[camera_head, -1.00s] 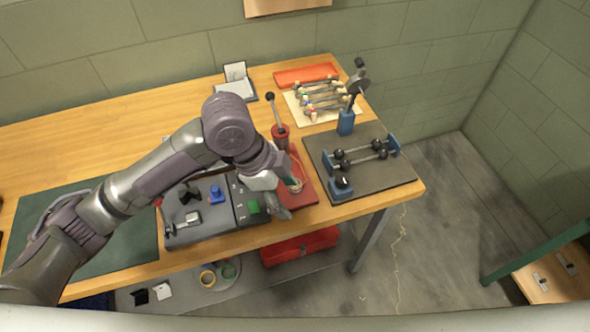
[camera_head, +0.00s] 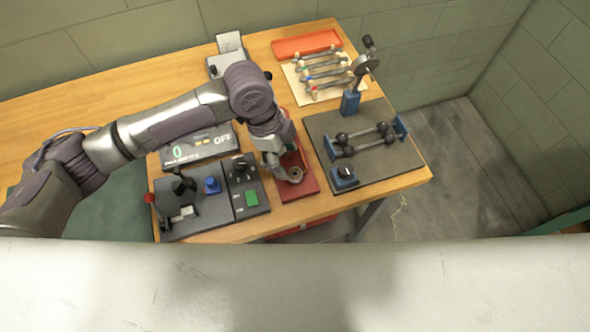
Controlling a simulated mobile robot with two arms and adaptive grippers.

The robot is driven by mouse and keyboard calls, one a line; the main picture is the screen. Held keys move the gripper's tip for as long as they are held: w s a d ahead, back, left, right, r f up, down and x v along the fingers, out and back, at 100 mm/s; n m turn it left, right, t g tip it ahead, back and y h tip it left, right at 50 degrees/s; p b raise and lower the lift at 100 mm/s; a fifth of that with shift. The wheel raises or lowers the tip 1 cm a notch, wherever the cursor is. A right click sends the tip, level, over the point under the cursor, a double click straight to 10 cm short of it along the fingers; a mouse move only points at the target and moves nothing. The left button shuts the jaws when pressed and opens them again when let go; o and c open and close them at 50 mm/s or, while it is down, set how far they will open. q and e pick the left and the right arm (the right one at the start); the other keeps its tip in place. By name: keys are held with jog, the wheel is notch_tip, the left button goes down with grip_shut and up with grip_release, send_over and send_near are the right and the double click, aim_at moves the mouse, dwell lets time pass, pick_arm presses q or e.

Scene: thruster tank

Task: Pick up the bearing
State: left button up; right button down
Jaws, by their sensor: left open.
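The bearing (camera_head: 296,175) looks like a small grey metal ring. It sits on the red base plate (camera_head: 306,188) near the bench's front edge. My left gripper (camera_head: 279,173) is open, with its fingers pointing down just left of the bearing. Whether a finger touches the ring, I cannot tell. My left arm and gripper hide part of the red base and what stands behind it. My right gripper is not in view.
A grey control panel (camera_head: 220,217) with knobs, a green button and a red-topped lever lies left of the red base. A dark mat (camera_head: 385,167) with a blue-ended rod fixture is on the right. Behind are several tools (camera_head: 325,73) and an orange tray (camera_head: 306,43).

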aim_at(295, 172)
pick_arm(q)
jog(key=shift+s+d+f+p, duration=0.15)
jog(key=shift+d+f+p, duration=0.15)
jog(key=shift+f, duration=0.2)
jog(key=shift+s+d+f+p, duration=0.1)
jog(key=shift+d+f+p, duration=0.1)
jog(key=shift+f+p, duration=0.2)
jog(key=shift+x, duration=1.45)
jog(key=c, duration=0.4)
grip_shut()
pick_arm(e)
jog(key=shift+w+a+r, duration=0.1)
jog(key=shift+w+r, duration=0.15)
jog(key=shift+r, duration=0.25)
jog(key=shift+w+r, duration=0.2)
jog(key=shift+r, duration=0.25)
pick_arm(q)
jog(key=shift+w+r, duration=0.1)
jog(key=shift+r, duration=0.05)
